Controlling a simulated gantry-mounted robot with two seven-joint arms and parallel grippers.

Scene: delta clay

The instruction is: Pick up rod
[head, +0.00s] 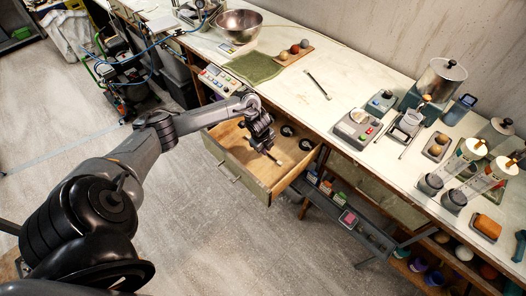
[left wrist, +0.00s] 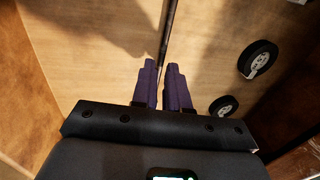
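A thin dark rod (left wrist: 168,30) runs from between my left fingers to the top edge of the left wrist view. In the head view the rod (head: 275,158) is a short dark line with a pale tip, pointing down and right below the gripper. My left gripper (head: 266,148) reaches into the open wooden drawer (head: 232,150). In the left wrist view the purple fingers of this gripper (left wrist: 163,72) are close together, with the rod in the narrow gap. The rod's near end is hidden between the fingers. My right gripper is not in view.
Two dark rings (left wrist: 258,58) lie in the drawer, right of the fingers. The drawer walls stand close around the gripper. The white worktop (head: 300,100) above holds a slim dark tool (head: 319,85), a steel bowl (head: 239,26) and several instruments. A dark tray (head: 345,212) sits right of the drawer.

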